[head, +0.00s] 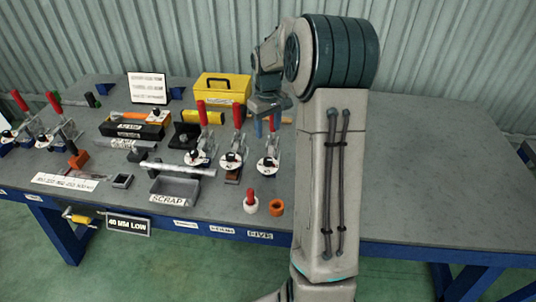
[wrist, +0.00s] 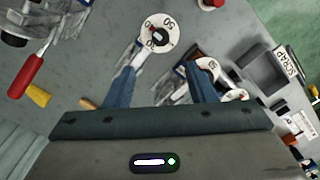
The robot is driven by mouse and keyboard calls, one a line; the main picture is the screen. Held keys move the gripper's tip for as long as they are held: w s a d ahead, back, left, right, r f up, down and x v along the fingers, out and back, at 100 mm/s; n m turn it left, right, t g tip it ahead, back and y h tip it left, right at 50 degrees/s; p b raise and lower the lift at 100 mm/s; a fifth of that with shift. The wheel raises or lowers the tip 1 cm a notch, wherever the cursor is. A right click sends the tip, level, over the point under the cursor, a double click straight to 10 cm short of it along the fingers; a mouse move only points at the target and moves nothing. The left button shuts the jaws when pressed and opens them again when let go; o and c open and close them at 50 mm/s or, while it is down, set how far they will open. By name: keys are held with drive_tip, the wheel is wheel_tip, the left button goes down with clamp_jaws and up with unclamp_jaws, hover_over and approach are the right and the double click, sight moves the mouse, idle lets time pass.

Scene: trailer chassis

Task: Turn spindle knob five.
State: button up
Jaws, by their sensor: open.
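A white dial knob with a black centre (wrist: 158,36), numbers around its rim, lies just beyond my fingertips in the wrist view. It appears to be the rightmost visible dial (head: 268,165) in the head view, behind the label reading FIVE (head: 260,235). Its clamp has a red handle (head: 272,125). My gripper (wrist: 162,75) is open, with its blue fingers apart and nothing between their tips but bench and part of the clamp. The dial is nearer the left finger in the wrist view. In the head view my gripper (head: 264,127) hangs above and behind that clamp.
Neighbouring clamps with red handles and white dials (head: 231,160) stand close by on the left. A grey SCRAP bin (head: 175,188), a red-capped white piece (head: 250,203) and an orange ring (head: 276,207) lie near the front edge. The bench right of my arm (head: 430,165) is clear.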

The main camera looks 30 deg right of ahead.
sight(268, 159)
wheel_tip(268, 159, down, 13)
drive_tip(key=shift+r+p, duration=0.1)
drive_tip(key=shift+p, duration=1)
drive_tip(key=c, duration=1)
